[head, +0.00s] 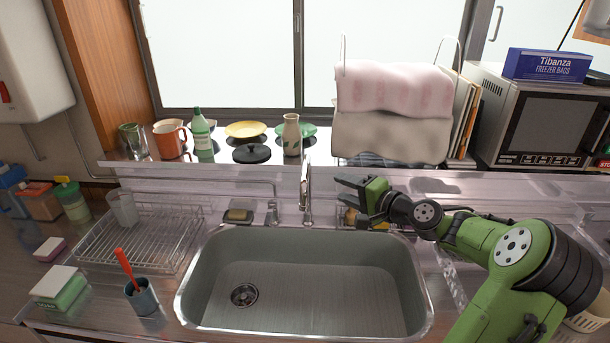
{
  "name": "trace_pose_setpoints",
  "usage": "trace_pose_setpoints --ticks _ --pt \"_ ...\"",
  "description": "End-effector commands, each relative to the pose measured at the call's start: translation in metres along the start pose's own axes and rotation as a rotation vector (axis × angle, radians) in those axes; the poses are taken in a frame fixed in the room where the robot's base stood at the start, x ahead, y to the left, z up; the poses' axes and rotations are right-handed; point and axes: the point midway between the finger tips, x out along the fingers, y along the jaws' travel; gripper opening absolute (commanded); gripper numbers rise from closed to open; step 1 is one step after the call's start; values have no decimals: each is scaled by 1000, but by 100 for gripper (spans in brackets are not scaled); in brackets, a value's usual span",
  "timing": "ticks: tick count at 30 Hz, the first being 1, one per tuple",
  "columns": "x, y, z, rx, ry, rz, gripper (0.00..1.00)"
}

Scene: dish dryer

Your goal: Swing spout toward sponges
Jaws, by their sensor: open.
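The metal faucet spout (306,185) stands upright at the middle of the sink's back edge, seen nearly end-on, so its exact direction is hard to tell. Something yellowish behind the sink's back right edge is partly hidden by my gripper.
The empty sink (310,290) fills the middle. A wire dish rack (140,235) and a blue cup (141,297) with a red-handled tool stand to its left. A soap dish (238,215) sits left of the faucet. A shelf (225,173) with dishes and a towel rack runs behind.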

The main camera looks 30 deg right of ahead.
Motion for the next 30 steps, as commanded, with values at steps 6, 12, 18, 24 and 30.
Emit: trace_pose_setpoints --ticks 6,12,18,24,30 --pt "21 -2 -6 15 11 -24 48" --pt "72 -2 -6 14 10 -21 48" --pt "121 -2 -6 15 11 -18 48" --pt "150 -2 -8 14 14 -16 48" --pt "154 -2 -8 14 14 -15 48"
